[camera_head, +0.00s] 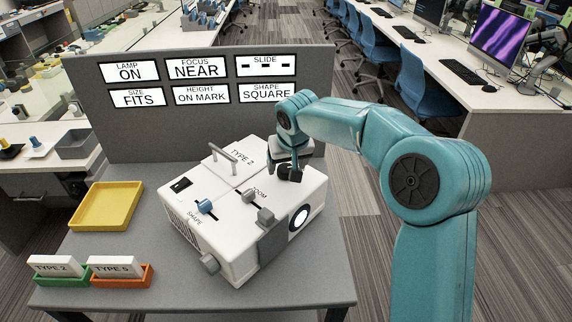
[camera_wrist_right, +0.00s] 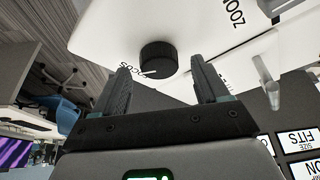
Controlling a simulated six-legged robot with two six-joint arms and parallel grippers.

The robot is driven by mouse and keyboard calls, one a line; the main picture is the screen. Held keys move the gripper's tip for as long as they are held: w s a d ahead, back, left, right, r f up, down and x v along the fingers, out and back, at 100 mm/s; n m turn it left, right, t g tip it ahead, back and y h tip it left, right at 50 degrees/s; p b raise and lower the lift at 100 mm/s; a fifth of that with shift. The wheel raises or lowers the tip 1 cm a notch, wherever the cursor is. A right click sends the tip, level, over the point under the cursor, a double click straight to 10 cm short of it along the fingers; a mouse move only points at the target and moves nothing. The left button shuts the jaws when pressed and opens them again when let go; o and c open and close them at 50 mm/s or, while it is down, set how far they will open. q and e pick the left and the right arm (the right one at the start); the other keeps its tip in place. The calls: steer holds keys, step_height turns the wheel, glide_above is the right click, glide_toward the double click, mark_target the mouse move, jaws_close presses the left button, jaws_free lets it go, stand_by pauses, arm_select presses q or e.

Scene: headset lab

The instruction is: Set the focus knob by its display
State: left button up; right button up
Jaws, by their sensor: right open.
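The white projector-like box (camera_head: 222,238) marked TYPE 2 stands on the grey table. In the right wrist view its black round focus knob (camera_wrist_right: 158,58) has a white pointer line and a partly covered FOCUS label beside it. My right gripper (camera_head: 286,172) is over the box's back right part. In the wrist view its two fingers are open, one on each side of the knob and apart from it. In the head view the gripper hides most of the knob. The focus display (camera_head: 196,69) reads NEAR. My left gripper is not in view.
The grey display board (camera_head: 120,130) stands behind the box; its other panels read ON, FITS, ON MARK and SQUARE. A blue shape knob (camera_head: 205,206) and grey zoom knob (camera_head: 265,215) stick up from the box. A yellow tray (camera_head: 103,226) and labelled bins lie at left.

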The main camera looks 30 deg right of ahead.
steer(key=shift+x, duration=0.85)
steer(key=shift+r, duration=0.1)
steer(key=c, duration=1.1)
steer(key=shift+o, duration=0.2)
